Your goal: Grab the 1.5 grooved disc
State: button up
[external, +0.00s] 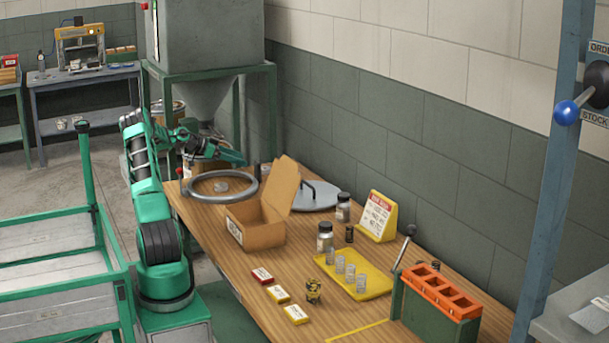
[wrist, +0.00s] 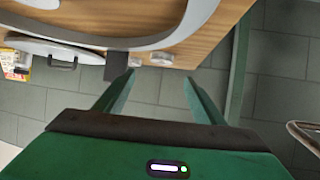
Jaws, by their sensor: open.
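Two small silver metal discs lie near the table edge in the wrist view, one (wrist: 162,58) just beyond the space between my fingertips and one (wrist: 135,62) left of it by the left fingertip. I cannot read a size on either, so I cannot tell which is the 1.5 grooved disc. A small metal piece (external: 221,187) shows inside the big grey ring (external: 193,190) in the external view. My gripper (wrist: 158,79) is open with nothing between its fingers. In the external view my gripper (external: 240,160) hangs over the far end of the table, beside the ring.
An open cardboard box (external: 256,232) and a grey round lid (external: 317,197) with a handle stand near the ring. A dark block (wrist: 118,66) sits at the left fingertip. Farther along are jars, a yellow tray (external: 378,287) and an orange rack (external: 440,292). The wall is close behind.

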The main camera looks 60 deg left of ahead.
aim_at(266, 167)
jog(key=x, duration=1.1)
jog(key=shift+a, duration=0.15)
jog(key=c, duration=1.5)
jog(key=shift+r, duration=0.15)
